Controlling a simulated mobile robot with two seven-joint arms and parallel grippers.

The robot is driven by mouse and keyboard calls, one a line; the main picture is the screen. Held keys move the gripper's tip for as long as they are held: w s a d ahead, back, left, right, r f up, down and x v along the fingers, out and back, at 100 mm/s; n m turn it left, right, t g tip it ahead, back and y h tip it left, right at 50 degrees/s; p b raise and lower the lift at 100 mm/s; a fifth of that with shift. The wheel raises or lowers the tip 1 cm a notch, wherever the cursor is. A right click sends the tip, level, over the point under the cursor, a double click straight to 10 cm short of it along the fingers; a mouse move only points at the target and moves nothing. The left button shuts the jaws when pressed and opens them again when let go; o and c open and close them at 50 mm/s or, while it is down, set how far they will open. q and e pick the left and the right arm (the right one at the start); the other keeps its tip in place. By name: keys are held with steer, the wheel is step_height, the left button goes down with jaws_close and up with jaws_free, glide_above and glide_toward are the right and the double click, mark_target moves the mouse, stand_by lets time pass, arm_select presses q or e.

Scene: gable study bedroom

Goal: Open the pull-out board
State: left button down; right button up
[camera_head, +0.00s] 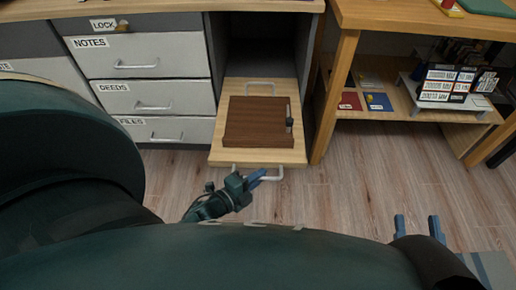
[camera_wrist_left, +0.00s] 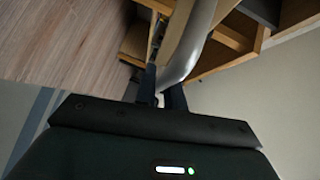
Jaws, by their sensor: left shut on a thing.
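The pull-out board (camera_head: 217,148) is light wood and sticks out of the open bay of the cabinet, over the floor. A pale bar handle (camera_head: 279,174) is on its front edge. My left gripper (camera_head: 260,176) is shut on this handle; the left wrist view shows the grey bar (camera_wrist_left: 190,45) passing between the fingers (camera_wrist_left: 161,92). A dark brown wooden block or case (camera_head: 255,122) with a small dark and metal piece lies on the board. My right gripper (camera_head: 419,225) is open and empty at the lower right, away from the board.
A low shelf (camera_head: 405,112) holds a red and a blue item. The floor (camera_head: 345,200) in front is clear.

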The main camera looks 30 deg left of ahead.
arm_select(q)
steer(key=shift+s+d, duration=0.1)
steer(key=shift+s, duration=0.05)
arm_select(e)
steer(key=shift+s+f, duration=0.1)
arm_select(q)
steer(key=c, duration=1.7)
jaws_free()
steer(key=shift+c, duration=0.2)
steer(key=shift+o, duration=1.3)
arm_select(e)
steer(key=shift+r, duration=0.2)
arm_select(q)
steer(key=p+v, duration=0.3)
steer(key=v, duration=1)
arm_select(e)
steer(key=shift+w+d+f+m+g+h, duration=0.2)
steer(key=shift+d+m+g+h, duration=0.3)
steer(key=shift+h, duration=0.3)
